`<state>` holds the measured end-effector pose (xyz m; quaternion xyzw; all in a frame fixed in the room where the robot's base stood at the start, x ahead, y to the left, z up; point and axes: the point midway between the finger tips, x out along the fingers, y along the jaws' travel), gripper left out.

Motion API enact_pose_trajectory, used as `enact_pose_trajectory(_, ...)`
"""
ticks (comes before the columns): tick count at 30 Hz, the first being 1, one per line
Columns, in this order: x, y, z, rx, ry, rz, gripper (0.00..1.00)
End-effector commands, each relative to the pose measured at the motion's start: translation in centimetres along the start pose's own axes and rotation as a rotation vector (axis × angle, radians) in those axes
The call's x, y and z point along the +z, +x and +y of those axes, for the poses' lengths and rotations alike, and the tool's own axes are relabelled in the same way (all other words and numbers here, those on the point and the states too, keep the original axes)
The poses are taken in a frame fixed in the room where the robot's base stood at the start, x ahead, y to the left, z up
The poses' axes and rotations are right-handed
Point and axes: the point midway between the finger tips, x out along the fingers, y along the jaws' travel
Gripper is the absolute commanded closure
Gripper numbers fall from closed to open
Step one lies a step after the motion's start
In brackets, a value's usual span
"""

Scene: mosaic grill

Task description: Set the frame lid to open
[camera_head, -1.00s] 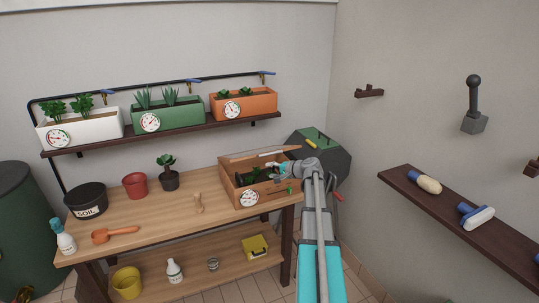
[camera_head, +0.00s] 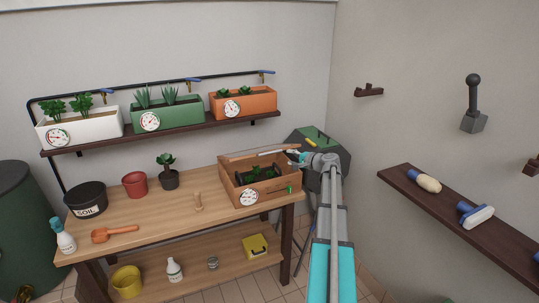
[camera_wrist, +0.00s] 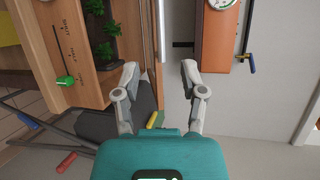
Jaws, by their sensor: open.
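The wooden frame (camera_head: 232,196) stands on the right end of the bench, a box with green plants, a dial and a green knob on its front. Its lid (camera_head: 255,154) is raised at the back of the box and shows nearly edge-on. In the wrist view the box (camera_wrist: 75,45) is at the left, and the lid edge (camera_wrist: 158,40) runs upright in the picture between the lines of my fingers. My gripper (camera_wrist: 160,68) is open and empty. In the head view my gripper (camera_head: 297,153) is by the lid's right end; contact cannot be told.
A dark green grill-like bin (camera_head: 325,150) stands behind my arm at the right. An orange planter (camera_head: 255,105) sits on the wall shelf above the frame. A wall shelf (camera_head: 450,220) with brushes is at the right.

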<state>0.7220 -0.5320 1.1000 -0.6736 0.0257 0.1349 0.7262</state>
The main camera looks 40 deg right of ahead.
Motion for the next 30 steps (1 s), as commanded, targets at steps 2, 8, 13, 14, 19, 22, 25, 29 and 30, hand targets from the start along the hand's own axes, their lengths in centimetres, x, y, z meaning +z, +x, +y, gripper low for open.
enact_pose_trajectory(2,-0.1,0.8,0.1,0.000,0.000,-0.001,0.46)
enact_pose_trajectory(8,-0.1,3.2,0.1,0.000,-0.001,-0.002,0.46)
enact_pose_trajectory(13,-0.1,5.9,0.1,0.001,-0.001,-0.003,0.46)
enact_pose_trajectory(14,-0.1,6.3,0.1,0.001,-0.001,-0.003,0.46)
enact_pose_trajectory(19,-0.1,9.0,0.1,0.001,-0.001,-0.003,0.46)
enact_pose_trajectory(22,0.0,10.4,0.1,0.001,-0.001,-0.003,0.46)
enact_pose_trajectory(25,0.0,11.5,0.1,0.001,-0.001,-0.003,0.46)
enact_pose_trajectory(29,0.0,12.6,0.1,0.001,-0.001,-0.002,0.46)
enact_pose_trajectory(30,0.1,12.8,0.1,0.001,-0.001,-0.002,0.46)
